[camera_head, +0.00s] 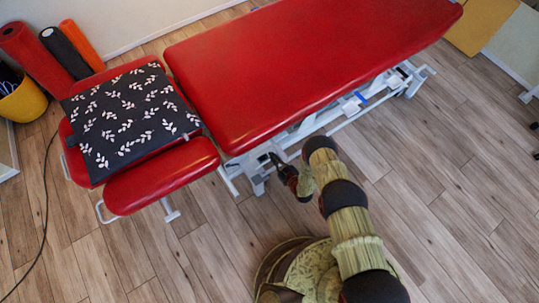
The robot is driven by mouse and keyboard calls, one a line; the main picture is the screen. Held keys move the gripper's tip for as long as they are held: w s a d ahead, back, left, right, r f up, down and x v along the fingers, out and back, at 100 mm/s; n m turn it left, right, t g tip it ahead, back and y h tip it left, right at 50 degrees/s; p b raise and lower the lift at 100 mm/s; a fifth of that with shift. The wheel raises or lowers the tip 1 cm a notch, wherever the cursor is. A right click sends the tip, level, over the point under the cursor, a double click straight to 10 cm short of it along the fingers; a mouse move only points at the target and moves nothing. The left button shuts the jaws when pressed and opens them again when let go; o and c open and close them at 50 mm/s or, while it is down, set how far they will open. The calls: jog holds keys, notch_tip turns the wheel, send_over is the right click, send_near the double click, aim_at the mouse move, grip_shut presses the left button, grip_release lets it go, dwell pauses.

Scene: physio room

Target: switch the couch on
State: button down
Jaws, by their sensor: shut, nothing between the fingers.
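The red treatment couch (290,65) runs across the upper middle of the head view on a pale metal frame (350,110). Its head section (165,178) is at the left. My gripper (277,160) is shut and empty, small and dark, close to the frame under the near edge of the couch, beside a white frame part (256,170). I cannot tell whether it touches the frame. No switch is clearly visible; the area by the gripper is small and partly hidden by my arm.
A dark cushion with white leaves (128,115) lies on the head section. A yellow bin (22,100) and rolled mats (38,55) stand at the left. A black cable (45,215) lies on the floor. The wooden floor (450,200) at the right is mostly clear.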

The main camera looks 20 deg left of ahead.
jog(key=p+v, duration=0.1)
jog(key=v, duration=0.5)
jog(key=shift+w+r+p, duration=0.2)
jog(key=shift+r+p, duration=0.05)
jog(key=shift+p, duration=0.1)
jog(key=shift+d, duration=0.1)
